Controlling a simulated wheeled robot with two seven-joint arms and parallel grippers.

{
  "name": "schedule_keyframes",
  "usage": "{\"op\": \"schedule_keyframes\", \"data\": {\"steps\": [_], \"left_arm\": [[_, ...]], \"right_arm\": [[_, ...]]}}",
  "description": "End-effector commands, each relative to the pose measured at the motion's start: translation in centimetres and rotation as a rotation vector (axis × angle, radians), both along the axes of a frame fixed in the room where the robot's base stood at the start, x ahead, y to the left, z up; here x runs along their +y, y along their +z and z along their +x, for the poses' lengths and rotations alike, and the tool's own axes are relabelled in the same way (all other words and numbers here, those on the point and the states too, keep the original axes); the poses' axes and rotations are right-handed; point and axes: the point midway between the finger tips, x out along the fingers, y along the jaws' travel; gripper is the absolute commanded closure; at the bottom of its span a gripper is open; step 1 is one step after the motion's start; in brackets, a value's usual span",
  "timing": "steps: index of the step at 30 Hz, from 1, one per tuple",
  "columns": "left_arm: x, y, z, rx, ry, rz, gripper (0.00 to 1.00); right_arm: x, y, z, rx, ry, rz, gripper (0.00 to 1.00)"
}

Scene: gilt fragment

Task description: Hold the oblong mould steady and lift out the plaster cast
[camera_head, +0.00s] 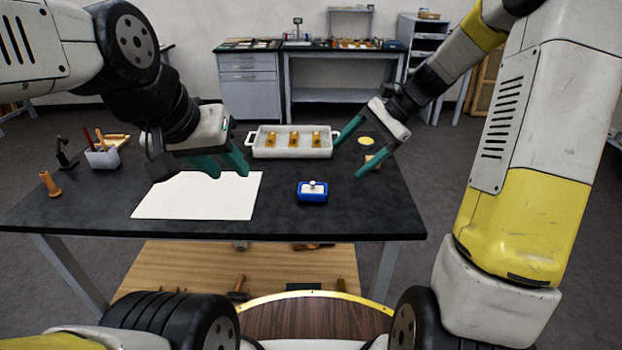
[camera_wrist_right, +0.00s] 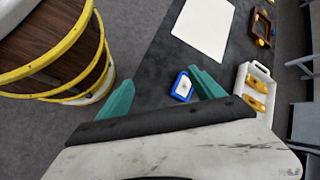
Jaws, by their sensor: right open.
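The oblong mould (camera_head: 312,199) is a small blue block standing on the dark table, right of the white sheet. The white plaster cast (camera_head: 313,187) sits in it with a small knob on top. The mould (camera_wrist_right: 176,94) and cast (camera_wrist_right: 184,87) also show in the right wrist view, between the finger lines but beyond the fingers. My left gripper (camera_head: 228,174) is open and empty above the sheet, left of the mould. My right gripper (camera_head: 349,159) is open and empty above the table, right of the mould, fingers apart. Neither gripper touches the mould.
A white tray (camera_head: 261,154) with gold pieces stands behind the mould. A yellow disc (camera_head: 367,141) and a small gold piece lie near my right gripper. The white sheet (camera_head: 195,199) covers the middle left. A tool holder (camera_head: 103,159) and a wooden peg (camera_head: 50,185) stand at far left.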

Motion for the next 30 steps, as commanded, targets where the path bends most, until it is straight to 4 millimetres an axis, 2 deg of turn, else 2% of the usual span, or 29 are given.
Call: {"op": "schedule_keyframes", "data": {"steps": [1, 9, 15, 18, 25, 30], "left_arm": [[0.0, 0.0, 0.0, 0.0, 0.0, 0.0, 0.64], [0.0, 0.0, 0.0, 0.0, 0.0, 0.0, 0.64], [0.0, 0.0, 0.0, 0.0, 0.0, 0.0, 0.64], [0.0, 0.0, 0.0, 0.0, 0.0, 0.0, 0.64], [0.0, 0.0, 0.0, 0.0, 0.0, 0.0, 0.64], [0.0, 0.0, 0.0, 0.0, 0.0, 0.0, 0.64]], "right_arm": [[0.0, -1.4, 1.2, 0.055, -0.034, 0.04, 0.23], [-0.2, -7.9, 6.6, 0.313, -0.223, 0.258, 0.23], [-0.6, -12.8, 9.5, 0.475, -0.341, 0.408, 0.23], [-0.8, -14.5, 10.3, 0.531, -0.382, 0.463, 0.23], [-0.9, -16.4, 11.2, 0.588, -0.424, 0.521, 0.23], [0.3, -16.8, 11.2, 0.591, -0.426, 0.524, 0.23]]}}
